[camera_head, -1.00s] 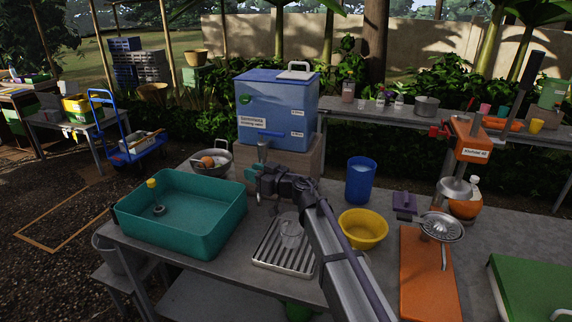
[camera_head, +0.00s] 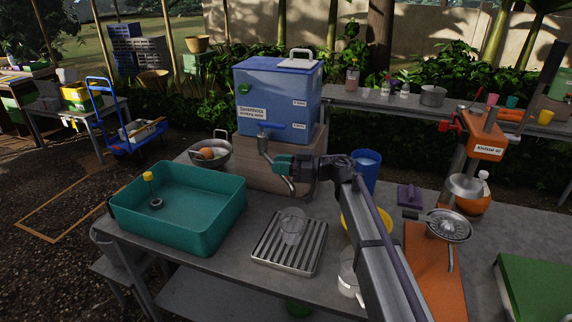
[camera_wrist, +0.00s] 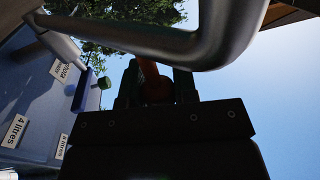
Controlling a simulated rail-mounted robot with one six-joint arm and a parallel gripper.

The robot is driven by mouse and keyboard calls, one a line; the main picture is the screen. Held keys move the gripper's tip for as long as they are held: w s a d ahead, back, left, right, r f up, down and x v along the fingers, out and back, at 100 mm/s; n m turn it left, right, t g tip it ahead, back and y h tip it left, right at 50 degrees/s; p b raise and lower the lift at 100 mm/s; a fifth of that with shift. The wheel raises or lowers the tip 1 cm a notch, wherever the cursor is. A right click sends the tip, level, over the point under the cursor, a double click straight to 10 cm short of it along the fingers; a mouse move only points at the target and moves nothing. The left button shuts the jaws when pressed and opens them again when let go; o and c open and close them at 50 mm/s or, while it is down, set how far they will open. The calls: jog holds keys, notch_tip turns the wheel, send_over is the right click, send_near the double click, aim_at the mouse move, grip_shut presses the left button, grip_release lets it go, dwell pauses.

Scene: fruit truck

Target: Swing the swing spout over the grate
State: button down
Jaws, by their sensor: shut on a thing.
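The swing spout (camera_head: 264,147) is a grey bent metal tube at the front of the blue water dispenser (camera_head: 258,95). It slants down and right to an end near my gripper. My gripper (camera_head: 280,164) is shut on the spout's lower part. In the wrist view the spout (camera_wrist: 215,45) is a large curved tube above my gripper (camera_wrist: 155,85); the jaws are dark and the exact contact is hard to see. The slatted metal grate (camera_head: 272,255) lies on the table in front of the dispenser. A clear glass (camera_head: 293,225) stands on it. I cannot tell whether the spout's end is directly above the grate.
A teal basin (camera_head: 205,235) is left of the grate. A metal bowl (camera_head: 222,160) stands behind it. A blue cup (camera_head: 367,170) and a yellow bowl (camera_head: 350,222), partly behind my arm, are to the right. An orange board (camera_head: 430,275) lies farther right.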

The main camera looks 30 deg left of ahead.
jog(key=c, duration=0.9)
grip_release()
jog(key=v, duration=1.1)
jog(key=shift+a, duration=0.15)
